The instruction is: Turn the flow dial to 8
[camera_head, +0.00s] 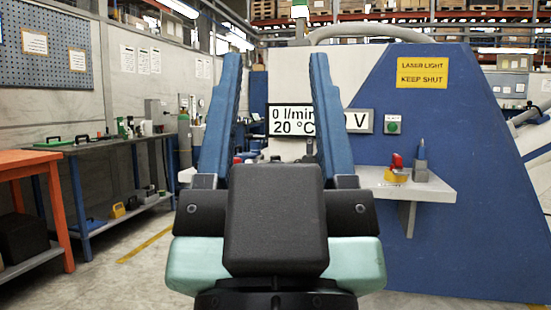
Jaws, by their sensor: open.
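My gripper (276,58) fills the middle of the view, pointing away from the camera. Its two long blue fingers stand wide apart with nothing between them. Behind them, on the front of the white and blue machine (440,245), is a display (292,122) that reads "0 l/min" and "20 °C". The right finger covers part of it, and a "V" shows to the right of that finger. I cannot make out the flow dial; my gripper hides part of the machine's front.
A shelf (440,190) juts from the machine at right, bearing a red and yellow device (396,170) and a grey object (420,165). A green button (393,126) is above it.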

